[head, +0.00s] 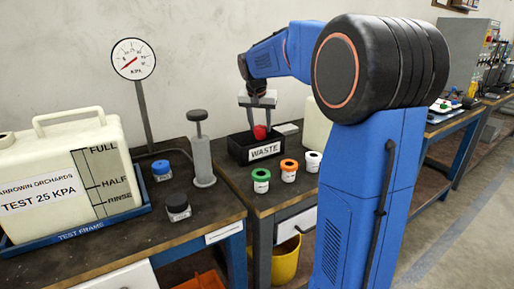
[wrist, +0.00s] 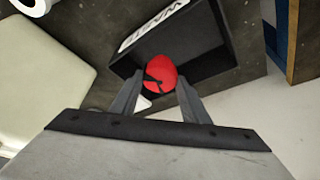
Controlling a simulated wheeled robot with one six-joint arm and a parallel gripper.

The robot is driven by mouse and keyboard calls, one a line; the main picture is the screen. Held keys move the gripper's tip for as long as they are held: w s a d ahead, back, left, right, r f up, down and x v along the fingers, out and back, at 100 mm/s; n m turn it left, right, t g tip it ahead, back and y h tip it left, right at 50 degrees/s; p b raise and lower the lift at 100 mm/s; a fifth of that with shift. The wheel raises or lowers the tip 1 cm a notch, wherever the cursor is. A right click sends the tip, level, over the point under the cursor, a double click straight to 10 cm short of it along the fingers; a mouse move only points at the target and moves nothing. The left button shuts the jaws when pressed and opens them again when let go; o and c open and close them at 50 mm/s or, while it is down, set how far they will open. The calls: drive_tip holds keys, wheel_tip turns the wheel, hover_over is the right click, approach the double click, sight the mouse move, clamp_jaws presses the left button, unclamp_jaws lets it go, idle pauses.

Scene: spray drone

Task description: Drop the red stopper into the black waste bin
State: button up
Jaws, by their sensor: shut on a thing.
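My gripper (head: 259,117) is shut on the red stopper (head: 260,132) above the black waste bin (head: 240,151). In the wrist view the red stopper (wrist: 160,73) sits between the two fingertips of my gripper (wrist: 160,88). The black bin (wrist: 205,45) with its white WASTE label (wrist: 155,25) lies behind and below it in that view. In the head view the stopper shows just above the label, at the height of the bin's rim or over it; the exact gap cannot be told.
Green (head: 261,175), orange (head: 289,166) and white-and-black (head: 313,158) ringed pots stand in front of the bin. A grey pump cylinder (head: 202,160) stands left. A cream tank (head: 316,125) is right of the bin. A large tank (head: 60,180) and a gauge (head: 134,60) are further left.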

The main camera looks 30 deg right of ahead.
drive_tip(key=shift+f, duration=0.3)
drive_tip(key=o, duration=1.1)
drive_tip(key=shift+o, duration=0.2)
drive_tip(key=shift+r, duration=0.1)
drive_tip(key=v, duration=1.7)
drive_tip(key=shift+s, duration=0.2)
drive_tip(key=shift+s+a, duration=0.1)
